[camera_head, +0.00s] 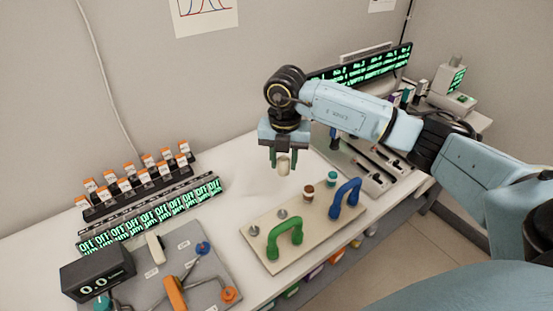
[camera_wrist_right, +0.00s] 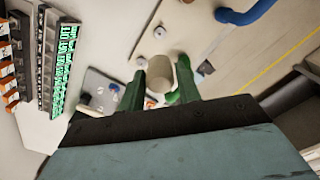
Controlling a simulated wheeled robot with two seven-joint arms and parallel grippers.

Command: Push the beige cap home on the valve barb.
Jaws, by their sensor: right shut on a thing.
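The beige cap (camera_head: 284,168) is a small cylinder held between the fingers of my right gripper (camera_head: 283,160), in the air above the table. In the right wrist view the beige cap (camera_wrist_right: 159,79) sits between the two green fingers (camera_wrist_right: 160,88). Below it is a beige board (camera_head: 297,222) with two bare metal barbs, a nearer one (camera_head: 253,230) and a farther one (camera_head: 282,213). The cap is apart from both. I cannot tell which is the valve barb. My left gripper is not in view.
On the board, a brown cap (camera_head: 308,191) and a teal cap (camera_head: 332,172) stand behind the bare barbs. A green handle (camera_head: 285,240) and a blue handle (camera_head: 345,197) rise along its front. Orange-topped vials (camera_head: 147,161) stand at the left.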

